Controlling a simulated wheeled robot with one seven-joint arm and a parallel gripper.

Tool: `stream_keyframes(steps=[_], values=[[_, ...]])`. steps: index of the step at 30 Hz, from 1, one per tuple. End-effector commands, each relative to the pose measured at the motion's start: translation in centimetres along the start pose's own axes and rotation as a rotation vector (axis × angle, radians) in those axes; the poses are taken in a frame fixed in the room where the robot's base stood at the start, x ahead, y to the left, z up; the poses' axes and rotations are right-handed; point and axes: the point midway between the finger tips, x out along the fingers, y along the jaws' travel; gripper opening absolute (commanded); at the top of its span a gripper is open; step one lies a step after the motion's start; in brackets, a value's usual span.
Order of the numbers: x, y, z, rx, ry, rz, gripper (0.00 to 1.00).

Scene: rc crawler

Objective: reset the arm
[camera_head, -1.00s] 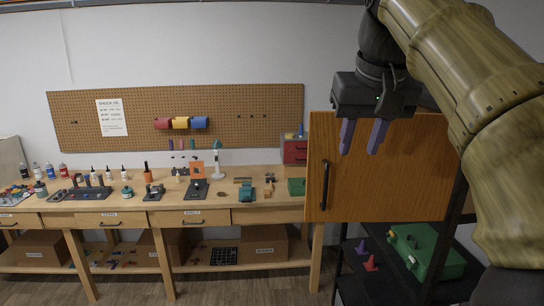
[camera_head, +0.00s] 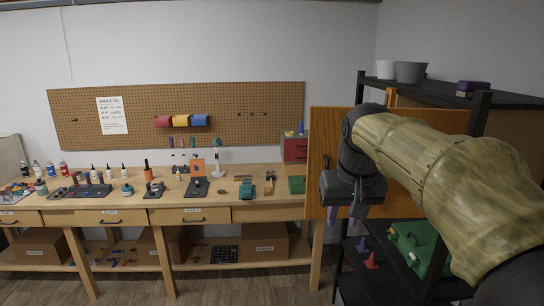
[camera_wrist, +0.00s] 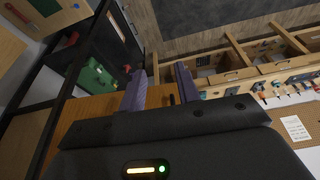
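My gripper (camera_head: 340,212) hangs in front of the wooden door panel (camera_head: 322,140) in the head view, low on its left part, with a purple finger pointing down. The wrist view shows the two purple fingers (camera_wrist: 160,85) spread apart with nothing seen between them, so the gripper is open and empty. The door also shows in the wrist view (camera_wrist: 88,112), behind the fingers.
A workbench (camera_head: 270,213) with bottles and tools stands at the left, against a pegboard (camera_head: 75,105). A black shelf (camera_head: 450,97) stands at the right, holding pots (camera_head: 410,72) on top and a green case (camera_head: 425,245) lower down. The floor before the bench looks clear.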

Motion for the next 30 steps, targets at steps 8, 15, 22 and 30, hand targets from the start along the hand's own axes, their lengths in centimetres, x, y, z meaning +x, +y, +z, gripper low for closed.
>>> stream_keyframes(steps=[8,15,22,30], values=[[10.7,0.7,6.0,0.016,-0.045,0.006,0.32],[18.0,0.8,13.5,0.022,-0.078,0.008,0.32],[22.1,0.8,20.6,0.024,-0.100,0.008,0.32],[22.6,0.8,22.0,0.025,-0.100,0.008,0.32]])
